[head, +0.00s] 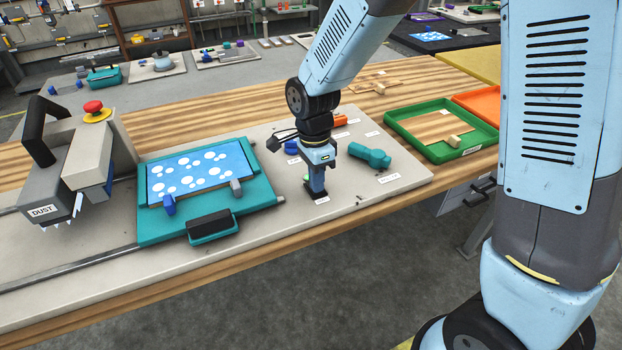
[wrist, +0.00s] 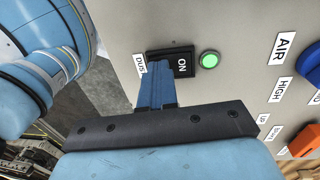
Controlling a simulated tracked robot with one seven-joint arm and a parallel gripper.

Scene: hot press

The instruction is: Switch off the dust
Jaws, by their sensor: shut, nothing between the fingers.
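The dust switch (wrist: 186,62) is a black rocker marked ON, beside a DUST label (wrist: 139,66), in the wrist view. A round green lamp (wrist: 209,60) next to it looks lit; it also shows in the head view (head: 306,178). My gripper (head: 317,193) is shut and empty, pointing down at the panel around the switch. In the wrist view my gripper's blue fingers (wrist: 160,68) reach the DUST-label end of the switch and cover part of it. I cannot tell whether they touch it.
Left of my gripper is a teal frame with a blue spotted sheet (head: 200,172). A teal handle (head: 370,156), a blue knob (head: 292,147) and an orange block (head: 340,120) are near my gripper.

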